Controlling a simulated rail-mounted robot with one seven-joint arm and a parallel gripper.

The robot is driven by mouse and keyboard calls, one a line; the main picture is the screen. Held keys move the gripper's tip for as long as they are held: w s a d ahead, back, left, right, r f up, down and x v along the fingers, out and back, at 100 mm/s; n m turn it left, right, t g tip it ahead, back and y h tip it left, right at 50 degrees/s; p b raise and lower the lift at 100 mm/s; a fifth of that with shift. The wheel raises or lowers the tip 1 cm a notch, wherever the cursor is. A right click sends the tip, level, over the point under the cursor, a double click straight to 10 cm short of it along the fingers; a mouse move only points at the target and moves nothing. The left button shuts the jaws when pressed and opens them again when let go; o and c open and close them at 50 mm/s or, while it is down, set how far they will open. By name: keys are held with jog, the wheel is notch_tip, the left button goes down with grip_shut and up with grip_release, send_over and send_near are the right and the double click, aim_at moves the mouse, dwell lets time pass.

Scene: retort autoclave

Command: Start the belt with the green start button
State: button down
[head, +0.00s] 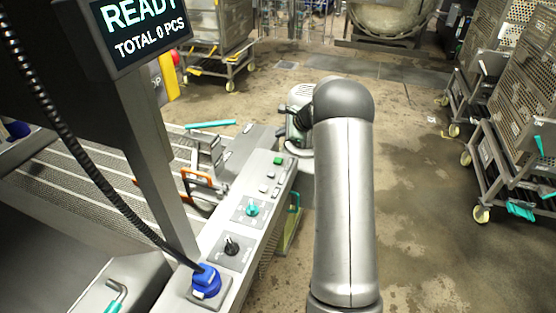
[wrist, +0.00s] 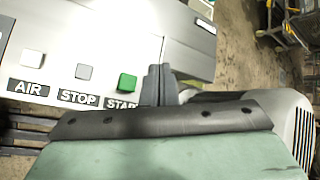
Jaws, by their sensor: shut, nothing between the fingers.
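The green start button (head: 278,160) sits at the far end of the grey control panel (head: 231,208) in the head view. In the wrist view the square green button (wrist: 127,83) stands above a START label that my gripper partly covers. My gripper (wrist: 159,69) is shut and empty, its fingertips just right of the green button. I cannot tell whether they touch the panel. In the head view my arm hides the fingers. The display (head: 139,30) reads READY and TOTAL 0 PCS.
Pale STOP (wrist: 84,72) and AIR (wrist: 32,58) buttons lie left of the green one. A teal knob (head: 252,209), a black knob (head: 232,246) and a blue plug (head: 206,281) line the panel. The belt (head: 85,178) is at left. Wheeled cages (head: 525,130) stand at right.

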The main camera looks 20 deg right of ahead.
aim_at(281, 161)
jog(key=shift+f, duration=0.15)
notch_tip(281, 161, down, 8)
jog(key=b, duration=0.6)
jog(key=shift+f, duration=0.25)
dwell(1.6)
jog(key=shift+f+b, duration=0.45)
jog(key=shift+b, duration=0.15)
